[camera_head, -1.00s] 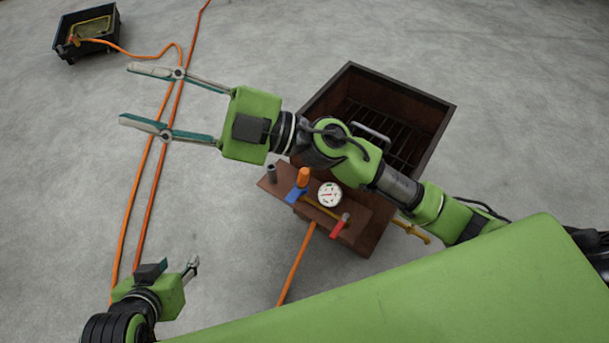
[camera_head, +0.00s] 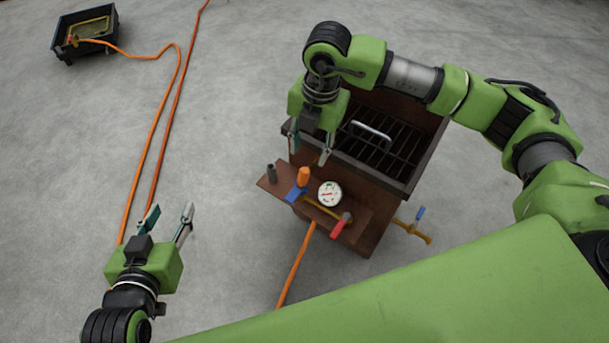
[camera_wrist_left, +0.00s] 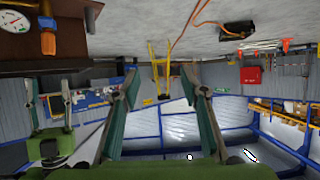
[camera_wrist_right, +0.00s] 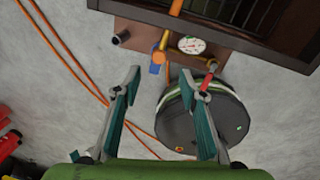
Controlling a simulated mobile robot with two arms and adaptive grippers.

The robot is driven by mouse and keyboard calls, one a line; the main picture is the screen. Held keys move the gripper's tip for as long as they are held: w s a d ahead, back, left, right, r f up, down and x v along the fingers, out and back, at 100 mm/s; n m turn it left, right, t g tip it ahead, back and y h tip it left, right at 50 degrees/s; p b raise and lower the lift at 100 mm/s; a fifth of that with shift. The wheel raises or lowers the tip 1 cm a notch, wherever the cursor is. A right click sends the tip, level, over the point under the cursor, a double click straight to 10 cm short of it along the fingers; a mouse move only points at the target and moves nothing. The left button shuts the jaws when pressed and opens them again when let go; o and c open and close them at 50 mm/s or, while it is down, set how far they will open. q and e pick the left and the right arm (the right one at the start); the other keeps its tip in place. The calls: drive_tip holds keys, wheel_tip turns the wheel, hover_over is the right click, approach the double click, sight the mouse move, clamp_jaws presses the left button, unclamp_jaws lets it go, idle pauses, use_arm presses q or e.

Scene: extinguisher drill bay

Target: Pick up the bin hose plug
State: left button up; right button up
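An orange plug-like fitting (camera_head: 303,176) stands on the brown panel (camera_head: 270,182) of the grill-topped box. In the right wrist view the fitting (camera_wrist_right: 161,57) shows ahead, between the fingertip directions. An orange hose (camera_head: 120,52) ends in the black bin (camera_head: 64,52) at the far left; its end is too small to make out. I cannot tell which of these is the bin hose plug. My right gripper (camera_head: 311,143) is open and empty just behind the panel's far edge. My left gripper (camera_head: 167,219) is open and empty over the floor at left.
The panel carries a gauge (camera_head: 329,193), a blue handle (camera_head: 294,195), a red handle (camera_head: 339,228) and a dark stub (camera_head: 271,173). The box's grill (camera_head: 375,150) lies right of my right gripper. Orange hoses cross the otherwise clear left floor.

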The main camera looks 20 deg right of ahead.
sight(305, 170)
drive_tip(key=f, duration=0.4)
drive_tip(key=f+b, duration=0.1)
drive_tip(key=f, duration=0.1)
drive_tip(key=shift+w+a, duration=0.25)
drive_tip(key=shift+a, duration=0.05)
drive_tip(key=shift+f, duration=0.2)
drive_tip(key=f, duration=0.1)
drive_tip(key=f+b, duration=0.1)
drive_tip(key=f, duration=0.1)
drive_tip(key=f+b, duration=0.1)
drive_tip(key=shift+w+a+f, duration=0.15)
drive_tip(key=shift+w+f, duration=0.1)
drive_tip(key=shift+w, duration=0.05)
drive_tip(key=shift+f, duration=0.2)
use_arm(q)
wheel_tip(305, 170, up, 17)
drive_tip(key=w+d+t+h, duration=0.2)
drive_tip(key=t+h, duration=0.1)
drive_tip(key=t, duration=0.5)
drive_tip(key=shift+d+t, duration=0.4)
use_arm(e)
clamp_jaws()
